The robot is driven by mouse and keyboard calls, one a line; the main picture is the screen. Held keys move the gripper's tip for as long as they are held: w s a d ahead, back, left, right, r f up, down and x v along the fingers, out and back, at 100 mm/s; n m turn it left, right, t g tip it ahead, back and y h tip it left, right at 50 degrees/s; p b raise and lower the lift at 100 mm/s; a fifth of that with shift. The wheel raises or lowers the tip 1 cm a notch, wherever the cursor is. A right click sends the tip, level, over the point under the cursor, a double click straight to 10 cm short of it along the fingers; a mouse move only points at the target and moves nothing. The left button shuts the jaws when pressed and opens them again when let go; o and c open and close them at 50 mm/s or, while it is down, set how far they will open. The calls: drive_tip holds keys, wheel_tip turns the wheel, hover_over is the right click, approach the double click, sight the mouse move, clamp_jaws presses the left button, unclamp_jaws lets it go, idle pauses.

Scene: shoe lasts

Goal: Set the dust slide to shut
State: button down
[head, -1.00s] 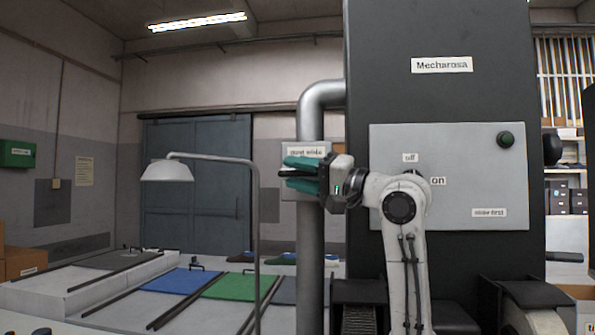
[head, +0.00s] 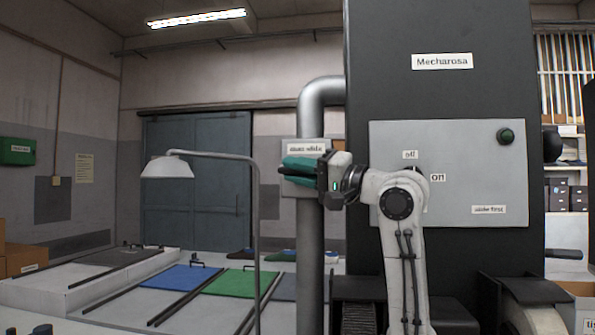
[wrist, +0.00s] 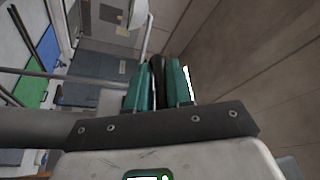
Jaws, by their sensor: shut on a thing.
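The dust slide is a light grey plate (head: 287,186) on the grey vertical pipe, with a label (head: 305,149) along its top. My gripper (head: 284,168) is in front of the plate, its teal fingers pointing left and covering the plate's middle. In the wrist view the fingers (wrist: 157,80) are shut on a dark upright handle (wrist: 157,70) between them. I cannot tell from these frames how far the slide is open.
A lamp (head: 168,167) on a bent pole stands left. Low benches with coloured mats (head: 240,283) lie beyond.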

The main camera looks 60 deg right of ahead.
drive_tip(key=d+p, duration=0.1)
drive_tip(key=d, duration=0.1)
drive_tip(key=w+d+p, duration=0.1)
drive_tip(key=d, duration=0.1)
drive_tip(key=w+d+p, duration=0.1)
drive_tip(key=d, duration=0.1)
drive_tip(key=shift+w+d+r, duration=0.1)
drive_tip(key=shift+w+d, duration=0.1)
drive_tip(key=shift+d, duration=0.2)
drive_tip(key=c, duration=1.1)
unclamp_jaws()
drive_tip(key=shift+d, duration=0.15)
drive_tip(key=shift+s+f+b, duration=0.3)
drive_tip(key=shift+s+f, duration=0.05)
drive_tip(key=shift+s, duration=0.15)
drive_tip(key=b+v, duration=0.2)
drive_tip(key=v, duration=0.7)
drive_tip(key=shift+s+r, duration=0.1)
drive_tip(key=shift+s, duration=0.25)
